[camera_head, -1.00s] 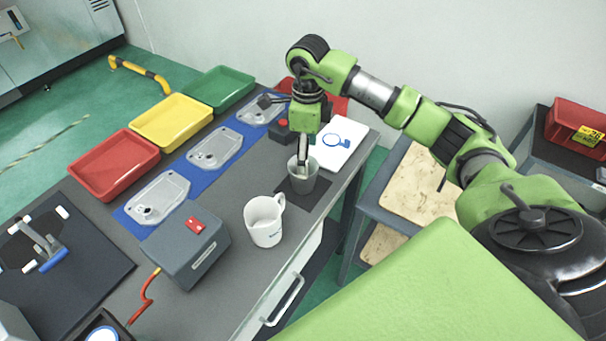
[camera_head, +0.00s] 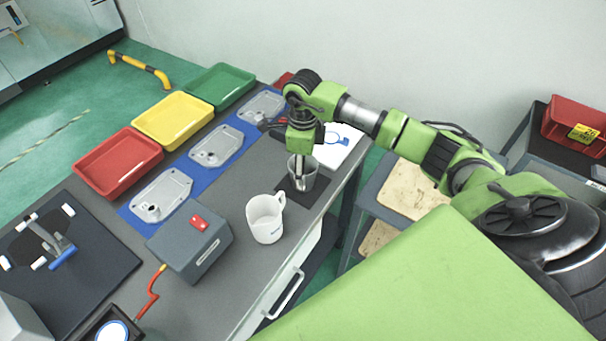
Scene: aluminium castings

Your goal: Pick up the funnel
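A grey tapered vessel (camera_head: 310,178), which looks like the funnel, stands upright on a dark square mat (camera_head: 286,188) near the table's right edge. My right gripper (camera_head: 299,180) points straight down at it from above. A finger reaches down into its opening or along its near wall; I cannot tell which. The gap between the fingers is hidden, so I cannot tell whether they grip the wall. My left gripper is not in view.
A white mug (camera_head: 265,219) stands just in front of the mat. A grey box with a red switch (camera_head: 190,248) is left of it. Castings (camera_head: 160,197) lie on blue mats. Red (camera_head: 118,163), yellow (camera_head: 172,121) and green (camera_head: 221,86) trays line the far side.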

